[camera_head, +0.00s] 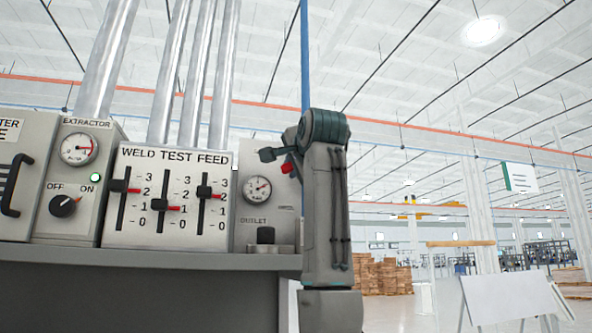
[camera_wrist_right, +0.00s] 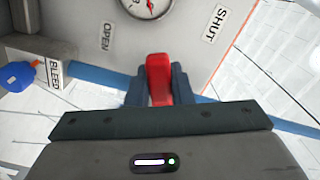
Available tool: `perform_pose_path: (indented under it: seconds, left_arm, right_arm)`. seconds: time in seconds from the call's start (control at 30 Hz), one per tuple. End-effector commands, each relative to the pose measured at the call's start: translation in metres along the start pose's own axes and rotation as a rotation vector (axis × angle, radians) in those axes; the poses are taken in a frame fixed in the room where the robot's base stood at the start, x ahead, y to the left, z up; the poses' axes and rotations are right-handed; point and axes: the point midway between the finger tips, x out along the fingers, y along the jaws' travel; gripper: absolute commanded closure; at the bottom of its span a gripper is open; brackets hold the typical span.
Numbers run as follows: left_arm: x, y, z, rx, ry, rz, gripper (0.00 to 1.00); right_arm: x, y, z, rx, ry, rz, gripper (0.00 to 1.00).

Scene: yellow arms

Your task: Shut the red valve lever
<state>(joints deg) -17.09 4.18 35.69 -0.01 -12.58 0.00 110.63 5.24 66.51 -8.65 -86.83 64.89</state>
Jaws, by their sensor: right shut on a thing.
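The red valve lever (camera_wrist_right: 158,70) shows in the right wrist view between the two dark fingers of my right gripper (camera_wrist_right: 159,92), which is shut on it. In that view the lever's visible part lies between the OPEN label (camera_wrist_right: 107,36) on the left and the SHUT label (camera_wrist_right: 216,24) on the right. In the head view my right gripper (camera_head: 280,156) is in front of the right end panel, and only a small red part of the lever (camera_head: 288,167) shows. The lever's pivot is hidden. My left gripper is in neither view.
A pressure gauge (camera_head: 257,189) is on the panel beside the gripper, above a dark outlet knob (camera_head: 266,236). The weld test feed panel (camera_head: 165,205) with sliders is to the left. A BLEED label (camera_wrist_right: 53,73) and a blue object (camera_wrist_right: 17,76) show in the wrist view.

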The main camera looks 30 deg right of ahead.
Motion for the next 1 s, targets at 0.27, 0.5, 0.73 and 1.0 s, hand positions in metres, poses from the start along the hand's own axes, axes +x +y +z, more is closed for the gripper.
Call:
perform_pose_path:
  seconds: [0.27,0.5,0.73,1.0]
  left_arm:
    - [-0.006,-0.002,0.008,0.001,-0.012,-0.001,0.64]
    - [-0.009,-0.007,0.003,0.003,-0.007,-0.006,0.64]
    - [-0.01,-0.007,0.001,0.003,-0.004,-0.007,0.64]
    - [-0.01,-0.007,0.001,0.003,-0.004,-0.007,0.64]
  right_arm:
    - [0.0,-0.014,-0.002,0.223,-0.001,-0.001,1.0]
    - [-0.001,-0.02,-0.004,0.355,-0.001,-0.003,1.0]
    - [0.0,-0.022,-0.004,0.415,-0.001,-0.002,1.0]
    - [-0.001,-0.023,-0.005,0.431,-0.001,-0.003,1.0]
